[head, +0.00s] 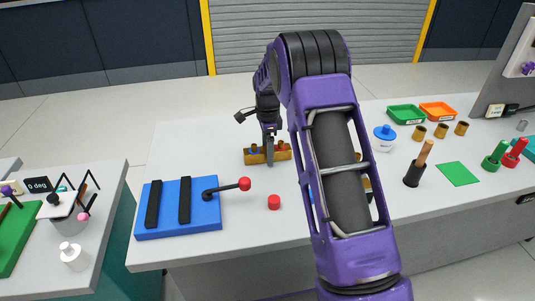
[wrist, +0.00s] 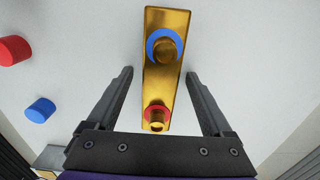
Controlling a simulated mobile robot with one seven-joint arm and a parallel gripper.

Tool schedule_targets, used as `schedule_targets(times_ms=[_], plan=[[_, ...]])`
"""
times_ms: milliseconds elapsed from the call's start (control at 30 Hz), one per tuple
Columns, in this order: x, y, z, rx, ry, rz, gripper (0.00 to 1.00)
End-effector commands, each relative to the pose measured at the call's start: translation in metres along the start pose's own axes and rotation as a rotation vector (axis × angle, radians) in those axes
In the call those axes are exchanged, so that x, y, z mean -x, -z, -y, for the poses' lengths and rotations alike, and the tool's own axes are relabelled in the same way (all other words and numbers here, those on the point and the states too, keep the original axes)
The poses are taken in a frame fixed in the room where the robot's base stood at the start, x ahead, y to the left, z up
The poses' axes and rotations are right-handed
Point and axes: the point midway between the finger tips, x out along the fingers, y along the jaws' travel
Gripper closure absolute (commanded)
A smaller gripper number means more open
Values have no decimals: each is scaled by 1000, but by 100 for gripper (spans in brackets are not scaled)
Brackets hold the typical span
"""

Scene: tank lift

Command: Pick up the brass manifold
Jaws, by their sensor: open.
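The brass manifold (wrist: 161,88) is a long gold bar with one blue-ringed port and one red-ringed port. It lies on the white table, and in the head view the brass bar (head: 284,155) shows on both sides of my gripper. My gripper (wrist: 159,75) is open, with one finger on each side of the manifold and a visible gap on both sides. In the head view my gripper (head: 269,158) points down at the bar's middle, and its fingers hide part of it.
A red cap (head: 274,202) and a blue cap (wrist: 40,110) lie loose nearby. A blue board (head: 205,207) with black bars and a red-knobbed lever sits at front left. A blue-lidded jar (head: 385,140), brass cups (head: 419,132) and green and orange trays (head: 438,111) stand to the right.

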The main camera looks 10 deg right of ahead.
Motion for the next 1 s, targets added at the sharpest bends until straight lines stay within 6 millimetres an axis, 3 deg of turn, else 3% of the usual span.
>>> schedule_targets(times_ms=[67,500,1000], plan=[[0,0,0,0,0,0,22],[1,0,0,0,1,0,100],[1,0,0,1,1,0,100]])
